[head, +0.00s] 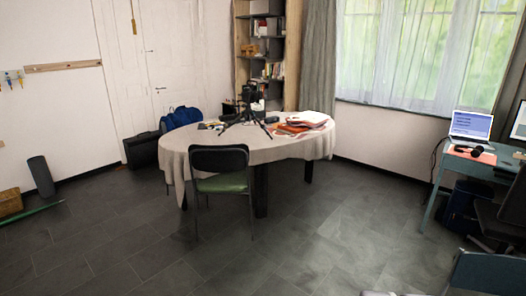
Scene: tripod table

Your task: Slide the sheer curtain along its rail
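The sheer curtain (408,62) is pale and see-through, and it hangs across the window at the upper right of the head view. Green foliage shows through it, and its lower hem is near the window sill. Its rail is out of view above the top edge of the picture. A thicker grey curtain (318,55) hangs gathered just left of it. My gripper is not seen in this view, and nothing is seen touching the curtain.
A cloth-covered table (262,148) bears a small tripod (248,108) and papers. A green-seated chair (222,180) stands before it. A desk (475,165) with a laptop (471,126) is at right. Grey floor (340,215) lies open between table and desk.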

